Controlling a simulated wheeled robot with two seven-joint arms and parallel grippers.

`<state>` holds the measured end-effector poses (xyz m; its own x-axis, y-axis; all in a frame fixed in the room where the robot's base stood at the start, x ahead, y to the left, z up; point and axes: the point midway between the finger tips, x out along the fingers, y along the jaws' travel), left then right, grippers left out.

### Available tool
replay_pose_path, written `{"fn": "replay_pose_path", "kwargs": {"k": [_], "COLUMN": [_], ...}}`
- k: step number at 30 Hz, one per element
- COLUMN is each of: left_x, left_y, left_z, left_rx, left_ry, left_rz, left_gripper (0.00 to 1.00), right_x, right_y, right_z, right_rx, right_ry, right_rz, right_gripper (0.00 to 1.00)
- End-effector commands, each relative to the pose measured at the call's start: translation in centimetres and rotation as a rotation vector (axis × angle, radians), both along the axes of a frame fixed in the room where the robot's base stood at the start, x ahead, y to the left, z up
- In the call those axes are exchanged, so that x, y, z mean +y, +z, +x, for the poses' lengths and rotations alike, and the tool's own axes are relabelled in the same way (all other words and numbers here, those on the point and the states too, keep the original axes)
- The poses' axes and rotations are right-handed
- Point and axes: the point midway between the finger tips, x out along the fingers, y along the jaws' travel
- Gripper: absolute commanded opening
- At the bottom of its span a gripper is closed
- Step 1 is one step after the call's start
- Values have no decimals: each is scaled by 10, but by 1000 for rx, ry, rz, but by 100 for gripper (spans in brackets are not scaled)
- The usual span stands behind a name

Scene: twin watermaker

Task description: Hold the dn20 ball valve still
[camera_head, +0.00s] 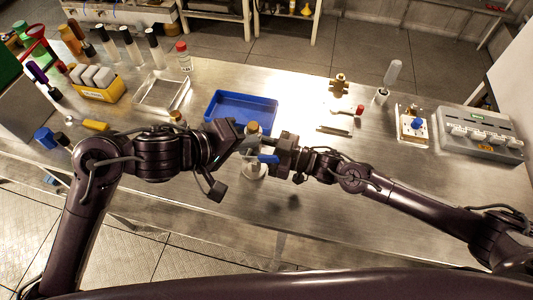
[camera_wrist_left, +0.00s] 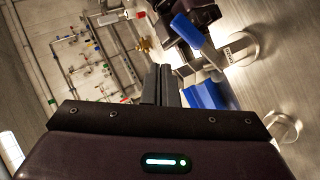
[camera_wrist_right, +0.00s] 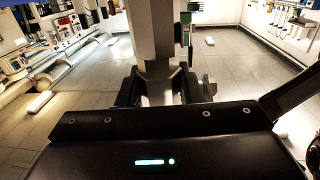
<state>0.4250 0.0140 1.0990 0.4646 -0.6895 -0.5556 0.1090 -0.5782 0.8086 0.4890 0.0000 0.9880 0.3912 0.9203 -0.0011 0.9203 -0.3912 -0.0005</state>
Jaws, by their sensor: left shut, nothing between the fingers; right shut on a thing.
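A metal piece with a blue lever, which I take as the dn20 ball valve (camera_head: 268,159), stands over a round pale base (camera_head: 254,170) near the table's front. My right gripper (camera_head: 273,152) is shut on it from the right. The blue lever also shows large in the left wrist view (camera_wrist_left: 187,30), beside the dark right gripper. My left gripper (camera_head: 238,138) is shut and empty, close on the left; in its wrist view the fingers (camera_wrist_left: 161,85) are together, apart from the lever. In the right wrist view, a pale piece (camera_wrist_right: 160,85) shows between the fingers; its details are unclear.
A blue tray (camera_head: 240,112) lies just behind the grippers, with a clear tray (camera_head: 162,95) to its left. A brass fitting (camera_head: 339,83), a red-handled part (camera_head: 358,110) and a grey device (camera_head: 481,134) are to the right. The front right tabletop is clear.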

Motion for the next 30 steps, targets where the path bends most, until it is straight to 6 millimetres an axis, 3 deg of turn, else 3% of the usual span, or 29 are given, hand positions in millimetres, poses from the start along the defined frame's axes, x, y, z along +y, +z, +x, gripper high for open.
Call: {"fn": "replay_pose_path", "kwargs": {"k": [8,9,14,24,30], "left_x": [0,0,0,0,0], "left_y": [1,1,1,0,0], "left_z": [0,0,0,0,0], "left_rx": [-1,-1,-1,-1,-1], "left_ry": [1,0,0,1,1], "left_rz": [-1,-2,-2,-2,-2], "left_gripper": [0,0,0,0,0], "right_x": [1,1,1,-1,-23], "right_y": [4,3,2,0,-1], "right_z": [0,0,0,-2,-11], "right_rx": [-6,-6,-4,1,3], "right_ry": [2,2,2,2,1], "right_rz": [6,6,4,0,-1], "right_gripper": [0,37,58,58,58]}}
